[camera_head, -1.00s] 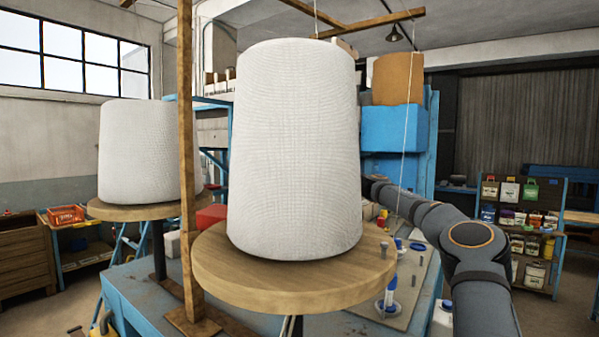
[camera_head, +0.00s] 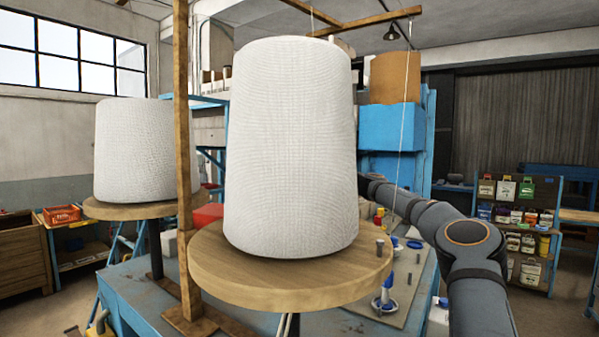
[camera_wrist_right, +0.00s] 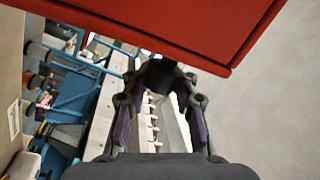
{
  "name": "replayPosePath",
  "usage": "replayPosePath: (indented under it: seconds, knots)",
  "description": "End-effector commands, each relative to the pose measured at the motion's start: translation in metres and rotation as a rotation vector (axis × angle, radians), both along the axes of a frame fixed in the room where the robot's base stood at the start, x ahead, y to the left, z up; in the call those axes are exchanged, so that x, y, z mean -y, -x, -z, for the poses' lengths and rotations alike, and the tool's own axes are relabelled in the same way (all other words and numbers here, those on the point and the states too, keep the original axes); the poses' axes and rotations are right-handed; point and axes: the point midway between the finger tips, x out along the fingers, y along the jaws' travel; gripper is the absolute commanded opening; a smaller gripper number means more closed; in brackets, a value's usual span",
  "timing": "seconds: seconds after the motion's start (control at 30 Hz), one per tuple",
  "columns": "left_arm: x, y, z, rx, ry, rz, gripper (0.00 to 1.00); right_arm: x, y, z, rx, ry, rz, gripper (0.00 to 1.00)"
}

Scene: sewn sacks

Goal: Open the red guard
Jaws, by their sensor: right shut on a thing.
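The red guard (camera_wrist_right: 170,20) fills the top of the right wrist view as a flat red panel with a straight lower edge. A dark round knob (camera_wrist_right: 160,73) sits just below that edge. My right gripper (camera_wrist_right: 160,88) has its fingers on either side of the knob and is shut on it. In the head view a red part (camera_head: 207,215) shows behind the large white thread cone (camera_head: 290,150), which hides most of it. My right arm reaches in behind this cone, so its gripper is hidden there. My left gripper is in neither view.
The large cone stands on a round wooden disc (camera_head: 290,285) close in front. A second white cone (camera_head: 147,150) stands on another disc at left. A wooden post (camera_head: 183,150) rises between them. A blue bench (camera_head: 140,290) with small parts lies below.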

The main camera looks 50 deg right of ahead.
Motion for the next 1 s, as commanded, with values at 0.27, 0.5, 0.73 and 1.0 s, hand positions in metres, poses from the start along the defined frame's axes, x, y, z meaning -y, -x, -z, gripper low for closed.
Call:
replayPosePath:
  seconds: [0.27, 0.5, 0.73, 1.0]
  knots:
    - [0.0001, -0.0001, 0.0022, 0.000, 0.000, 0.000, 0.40, -0.0003, -0.0021, 0.0175, -0.022, 0.001, -0.008, 0.27]
    - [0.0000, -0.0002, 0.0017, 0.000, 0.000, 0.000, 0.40, 0.0010, -0.0017, 0.0156, -0.020, 0.002, -0.003, 0.50]
    - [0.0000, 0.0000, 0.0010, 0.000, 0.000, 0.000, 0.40, 0.0016, -0.0013, 0.0128, -0.017, 0.002, 0.000, 0.50]
    - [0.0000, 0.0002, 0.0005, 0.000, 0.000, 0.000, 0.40, 0.0016, -0.0010, 0.0100, -0.015, 0.001, 0.001, 0.50]
